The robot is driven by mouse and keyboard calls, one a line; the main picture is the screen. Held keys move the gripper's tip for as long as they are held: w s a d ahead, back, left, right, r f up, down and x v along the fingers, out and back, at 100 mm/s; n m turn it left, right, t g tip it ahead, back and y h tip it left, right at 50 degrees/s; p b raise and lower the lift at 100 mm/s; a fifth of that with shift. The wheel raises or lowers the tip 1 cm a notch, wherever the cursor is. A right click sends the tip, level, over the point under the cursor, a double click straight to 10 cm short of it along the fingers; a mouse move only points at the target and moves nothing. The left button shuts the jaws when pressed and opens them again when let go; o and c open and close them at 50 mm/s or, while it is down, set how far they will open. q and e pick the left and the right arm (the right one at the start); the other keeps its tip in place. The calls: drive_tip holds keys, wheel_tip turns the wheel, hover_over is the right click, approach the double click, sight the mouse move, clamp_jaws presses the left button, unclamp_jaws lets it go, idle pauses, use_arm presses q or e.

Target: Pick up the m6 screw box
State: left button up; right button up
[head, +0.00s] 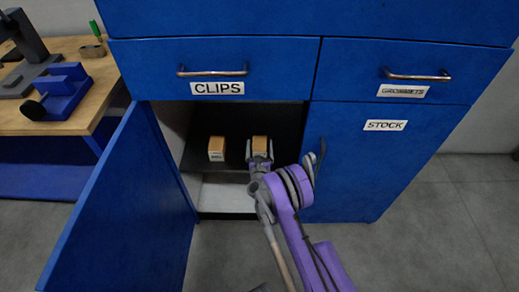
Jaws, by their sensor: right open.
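Two small tan boxes stand on the shelf inside the open cabinet. The left box (216,149) has a white label too small to read. The right box (260,144) is directly beyond my right gripper (260,158), which is open, and its lower part is hidden by the fingers. I cannot tell which one is the m6 screw box, or whether the fingers touch the right box. My left gripper is not in view.
The blue cabinet door (125,205) stands open at the left. Above are the shut CLIPS drawer (280,70) and GROMMETS drawer (440,88); the STOCK door (370,170) is shut at the right. A wooden workbench (100,85) with tools stands at the far left.

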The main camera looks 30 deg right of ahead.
drive_tip(key=shift+x, duration=1.45)
clamp_jaws()
